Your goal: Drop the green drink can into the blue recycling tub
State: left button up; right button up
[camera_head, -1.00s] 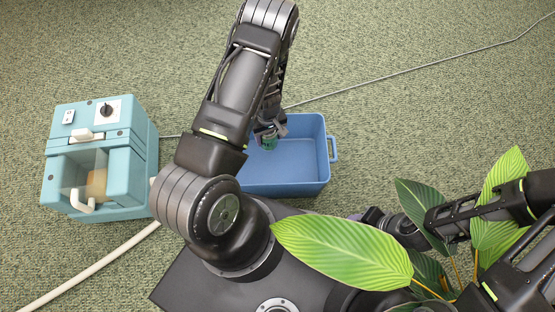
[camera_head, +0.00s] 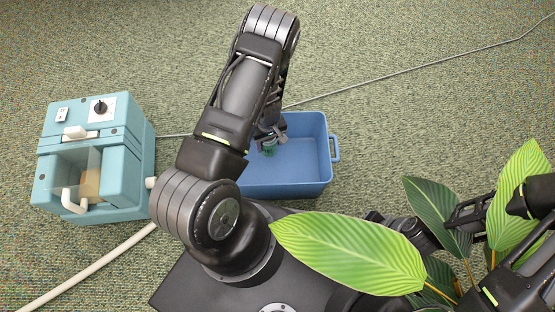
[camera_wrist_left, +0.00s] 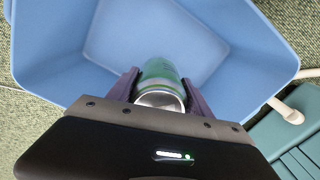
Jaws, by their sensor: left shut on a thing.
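The blue recycling tub (camera_head: 300,180) stands on the carpet, just beyond my base. In the left wrist view the tub's empty floor (camera_wrist_left: 155,40) and walls fill most of the picture. The green drink can (camera_wrist_left: 158,72) is between the fingers of my left gripper (camera_wrist_left: 157,84), its silver end towards the camera. In the head view my left gripper (camera_head: 268,140) is over the tub's left part, shut on the can (camera_head: 269,151), which is mostly hidden. I cannot tell how far the can is above the tub floor.
A teal machine (camera_head: 120,170) with a white hose (camera_head: 95,265) stands left of the tub. A thin grey cable (camera_head: 400,72) crosses the carpet behind it. Large green leaves (camera_head: 350,250) cover the lower right. Open carpet lies right of the tub.

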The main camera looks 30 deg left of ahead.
pick_arm(q)
jog(key=o, duration=1.4)
jog(key=shift+r+p, duration=1.2)
jog(key=shift+r, duration=2.7)
